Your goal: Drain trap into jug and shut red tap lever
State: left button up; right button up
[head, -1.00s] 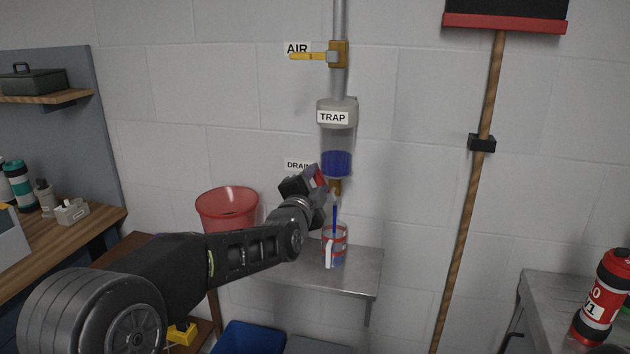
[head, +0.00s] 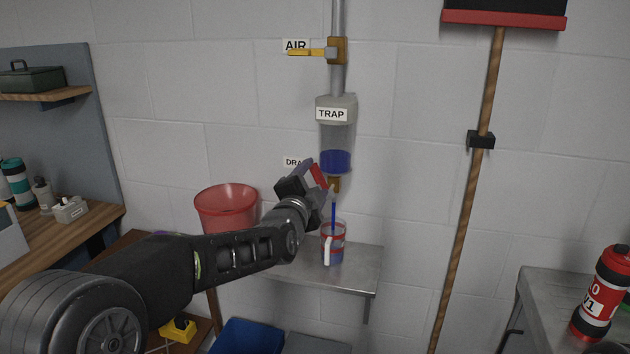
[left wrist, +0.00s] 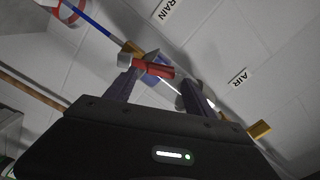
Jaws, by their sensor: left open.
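The trap (head: 335,140) hangs on a wall pipe. Its clear bowl holds blue liquid (head: 335,161) low down. A thin blue stream (head: 333,213) runs from the brass drain tap (head: 334,184) into the jug (head: 326,251), which has red bands and a white handle; the stream also shows in the left wrist view (left wrist: 95,25). My left gripper (head: 312,179) is beside the tap, open. The red tap lever (head: 319,175) is at its fingertips; in the left wrist view the lever (left wrist: 155,68) lies across the gap between the open fingers (left wrist: 157,82). Contact is unclear. My right gripper is not in view.
The jug stands on a small metal wall shelf (head: 355,270). A red bucket (head: 227,206) is left of it. The yellow air lever (head: 306,53) is above the trap. A broom (head: 470,200) hangs to the right. The wall between trap and broom is clear.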

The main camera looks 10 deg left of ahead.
pick_arm(q)
jog(key=s, duration=0.6)
jog(key=shift+a+b, duration=0.25)
jog(key=shift+b, duration=0.05)
jog(key=shift+s, duration=0.1)
jog(key=s+d+f+n+g+h, duration=0.1)
jog(key=s+d+f+n+g, duration=0.25)
jog(key=f, duration=0.75)
jog(key=s+d+f+n+g, duration=0.2)
jog(key=s+d+f+n, duration=0.15)
jog(key=f, duration=0.75)
jog(key=s+d+f+n+g+h, duration=0.1)
jog(key=s+d+f+n+g, duration=0.25)
jog(key=f, duration=0.75)
jog(key=s+f+n+g, duration=0.2)
jog(key=s+f+g, duration=0.2)
jog(key=s+f, duration=0.8)
jog(key=s+a+f+n+g+h, duration=0.1)
jog(key=s+f+n+g, duration=0.2)
jog(key=s+f, duration=0.9)
jog(key=s+g, duration=0.1)
jog(key=s, duration=0.4)
jog(key=shift+s, duration=0.3)
